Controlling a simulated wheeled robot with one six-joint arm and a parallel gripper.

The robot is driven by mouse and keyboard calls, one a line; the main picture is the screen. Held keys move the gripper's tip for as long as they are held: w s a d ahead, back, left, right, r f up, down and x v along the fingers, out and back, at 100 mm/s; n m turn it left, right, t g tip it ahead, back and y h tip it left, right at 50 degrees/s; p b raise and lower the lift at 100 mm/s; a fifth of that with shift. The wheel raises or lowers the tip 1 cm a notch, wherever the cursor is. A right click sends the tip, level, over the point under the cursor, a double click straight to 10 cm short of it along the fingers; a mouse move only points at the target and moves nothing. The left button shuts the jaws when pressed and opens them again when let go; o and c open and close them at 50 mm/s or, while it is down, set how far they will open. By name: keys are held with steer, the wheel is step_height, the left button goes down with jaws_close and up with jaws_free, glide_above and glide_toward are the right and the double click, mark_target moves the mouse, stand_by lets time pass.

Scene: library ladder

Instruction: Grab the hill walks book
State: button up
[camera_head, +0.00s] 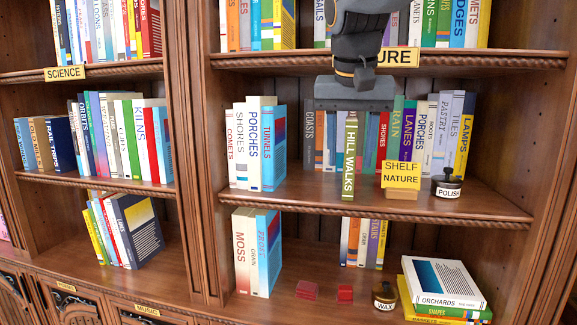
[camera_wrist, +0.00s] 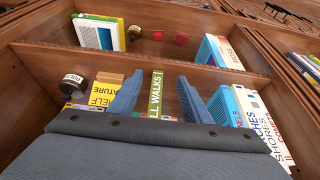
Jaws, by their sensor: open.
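The hill walks book (camera_head: 349,160) is green with white lettering on its spine. It stands upright near the front edge of the middle shelf (camera_head: 290,199), apart from the rows behind it. My gripper (camera_head: 352,106) is above and in front of the shelf in the head view, and its body hides what lies behind. In the wrist view my gripper (camera_wrist: 158,98) is open, with one blue-grey finger on each side of the hill walks book (camera_wrist: 156,94). I cannot tell whether either finger touches it.
A yellow shelf nature sign (camera_head: 401,180) and a polish jar (camera_head: 447,184) stand right of the book. White and blue books (camera_head: 253,147) stand to its left, with a gap between. A back row of books (camera_head: 462,130) lines the shelf. The upper shelf edge (camera_head: 480,60) is close overhead.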

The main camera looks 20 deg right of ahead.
mark_target(350, 152)
steer(key=shift+w+d+f+b, duration=0.25)
steer(key=shift+w+b, duration=0.15)
steer(key=shift+b, duration=1.2)
steer(key=w+d+p, duration=0.1)
steer(key=w, duration=0.1)
steer(key=w+d, duration=0.1)
steer(key=w, duration=0.1)
steer(key=w+d+p, duration=0.1)
steer(key=w, duration=0.1)
steer(key=shift+d+r+p, duration=0.3)
steer(key=shift+p, duration=0.05)
steer(key=p+x, duration=0.1)
steer(key=x, duration=0.4)
steer(key=shift+f, duration=0.1)
jaws_close()
